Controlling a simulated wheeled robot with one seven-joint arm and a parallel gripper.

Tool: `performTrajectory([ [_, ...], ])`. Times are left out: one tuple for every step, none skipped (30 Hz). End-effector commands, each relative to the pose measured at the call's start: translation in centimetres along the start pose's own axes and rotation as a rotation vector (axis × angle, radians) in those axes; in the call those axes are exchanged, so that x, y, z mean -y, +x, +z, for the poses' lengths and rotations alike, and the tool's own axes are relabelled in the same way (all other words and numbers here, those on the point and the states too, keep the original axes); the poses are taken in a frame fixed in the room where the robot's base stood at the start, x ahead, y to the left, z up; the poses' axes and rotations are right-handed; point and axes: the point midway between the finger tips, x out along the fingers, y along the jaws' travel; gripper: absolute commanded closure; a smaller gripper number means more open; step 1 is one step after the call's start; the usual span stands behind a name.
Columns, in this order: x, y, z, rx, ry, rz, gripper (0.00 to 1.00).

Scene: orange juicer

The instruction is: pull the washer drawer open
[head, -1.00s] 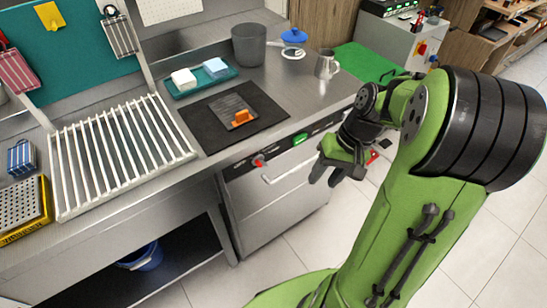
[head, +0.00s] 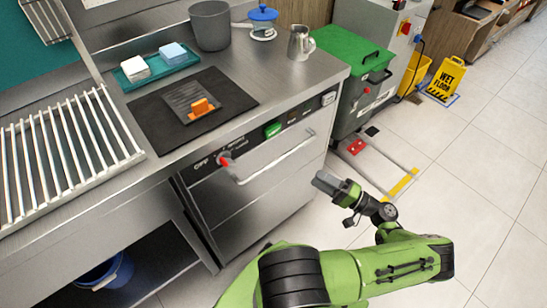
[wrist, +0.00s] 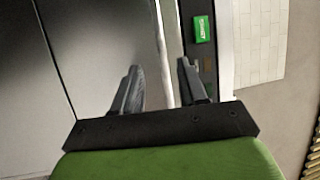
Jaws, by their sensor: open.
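The washer drawer (head: 250,200) is a steel front under the counter, and it looks flush with the unit. Its long bar handle (head: 280,158) runs along the upper front. My gripper (head: 325,181) is in front of the washer, right of the handle in the head view and apart from it. In the wrist view my gripper (wrist: 161,82) is open and empty. The handle (wrist: 162,45) lies ahead, lined up with the gap between the two fingers, and the steel drawer front (wrist: 95,50) is left of it.
A red knob (head: 226,160) and a green label (head: 272,130) sit on the panel above the handle. The counter holds a black mat (head: 150,110), a pot (head: 210,25) and a steel jug (head: 300,43). A green-lidded bin (head: 355,90) stands right of the washer. The floor in front is clear.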

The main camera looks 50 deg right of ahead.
Motion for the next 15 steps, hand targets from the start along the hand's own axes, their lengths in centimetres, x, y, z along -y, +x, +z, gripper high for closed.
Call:
performTrajectory([
  [0.2,1.3,0.1,0.009,0.005,0.002,0.58],
  [0.2,2.0,0.1,0.008,0.004,0.001,0.58],
  [0.2,3.1,0.1,0.009,0.005,-0.001,0.58],
  [0.2,3.8,0.1,0.009,0.005,0.001,0.58],
  [0.1,4.6,0.2,0.009,0.006,0.002,0.58],
  [0.1,5.6,0.1,0.009,0.005,0.000,0.58],
  [0.1,6.4,0.2,0.009,0.005,0.001,0.58],
  [0.1,7.1,0.2,0.009,0.006,0.002,0.58],
  [0.1,8.1,0.2,0.008,0.005,0.001,0.58],
  [0.0,8.9,0.2,0.008,0.006,0.002,0.58],
  [0.0,9.6,0.2,0.009,0.006,0.002,0.58],
  [0.0,10.6,0.2,0.009,0.004,0.001,0.58],
  [0.0,11.2,0.2,0.007,0.005,0.002,0.58],
  [-0.1,11.8,0.2,0.008,0.006,0.003,0.58],
  [-0.1,12.5,0.2,0.008,0.005,0.002,0.58],
])
